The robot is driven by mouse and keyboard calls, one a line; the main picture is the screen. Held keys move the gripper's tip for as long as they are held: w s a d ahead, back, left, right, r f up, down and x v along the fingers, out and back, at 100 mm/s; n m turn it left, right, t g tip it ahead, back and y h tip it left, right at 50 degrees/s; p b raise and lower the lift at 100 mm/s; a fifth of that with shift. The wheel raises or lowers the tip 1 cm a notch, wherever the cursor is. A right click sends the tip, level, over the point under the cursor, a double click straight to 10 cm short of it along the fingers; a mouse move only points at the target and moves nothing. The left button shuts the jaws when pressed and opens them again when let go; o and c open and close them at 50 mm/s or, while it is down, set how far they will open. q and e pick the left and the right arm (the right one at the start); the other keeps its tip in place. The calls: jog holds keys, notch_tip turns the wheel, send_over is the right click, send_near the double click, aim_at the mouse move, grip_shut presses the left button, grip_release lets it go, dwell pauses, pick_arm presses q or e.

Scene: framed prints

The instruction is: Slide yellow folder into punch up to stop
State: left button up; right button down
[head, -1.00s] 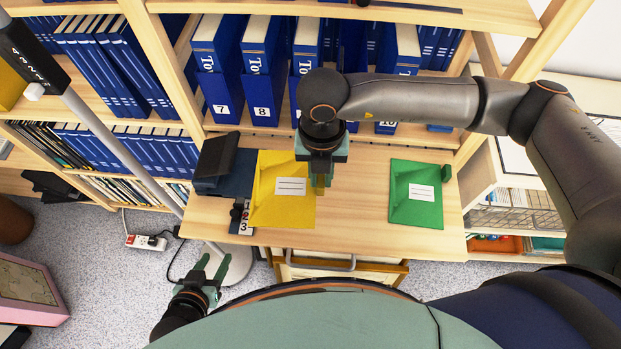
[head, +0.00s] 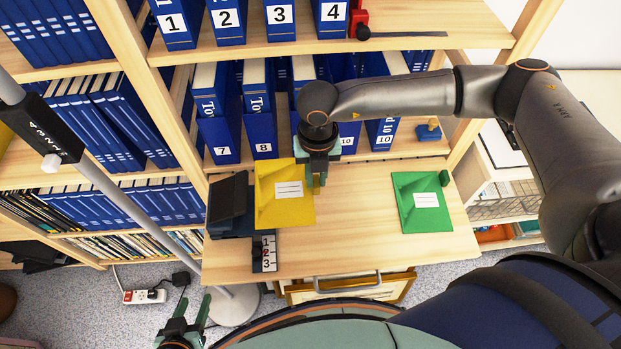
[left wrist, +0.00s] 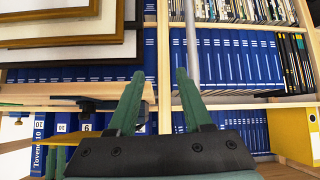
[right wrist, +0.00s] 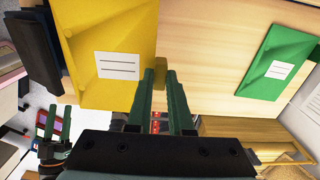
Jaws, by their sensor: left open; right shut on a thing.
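The yellow folder (head: 272,211), with a white label, is left of centre at the work surface (head: 350,245). Its left edge is close to the dark hole punch (head: 230,203); I cannot tell whether any of it is in the slot. My right gripper (head: 318,178) is shut on the small tab at the folder's right edge. The right wrist view shows the folder (right wrist: 90,75), its tab (right wrist: 163,69) at the fingertips (right wrist: 163,78), and part of the punch (right wrist: 36,45). My left gripper (head: 186,312) is open and empty, below and left of the surface; its fingers show in the left wrist view (left wrist: 158,82).
A number strip (head: 265,252) lies in front of the folder. A green folder (head: 410,208) lies at the right, with bare wood between. Blue binders (head: 262,135) stand behind. A grey pole (head: 115,185) crosses on the left.

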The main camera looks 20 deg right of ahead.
aim_at(291, 189)
dwell(0.4)
jog(key=shift+f+b, duration=0.25)
jog(key=shift+b, duration=0.15)
notch_tip(291, 189, down, 4)
jog(key=b, duration=0.3)
jog(key=shift+b, duration=0.3)
jog(key=shift+a+f, duration=0.2)
jog(key=shift+f, duration=0.05)
jog(key=shift+w+a+f+b, duration=0.2)
jog(key=shift+a+b, duration=0.25)
jog(key=shift+a, duration=0.15)
jog(key=shift+w+a+f+b, duration=0.2)
jog(key=shift+a+b, duration=0.2)
jog(key=shift+a, duration=0.15)
jog(key=shift+w+a+f+b, duration=0.1)
jog(key=shift+w+a+b, duration=0.1)
jog(key=shift+a+b, duration=0.35)
jog(key=shift+w+a+f+b, duration=0.1)
jog(key=shift+a+f+b, duration=0.2)
jog(key=shift+a, duration=0.1)
jog(key=shift+a, duration=0.25)
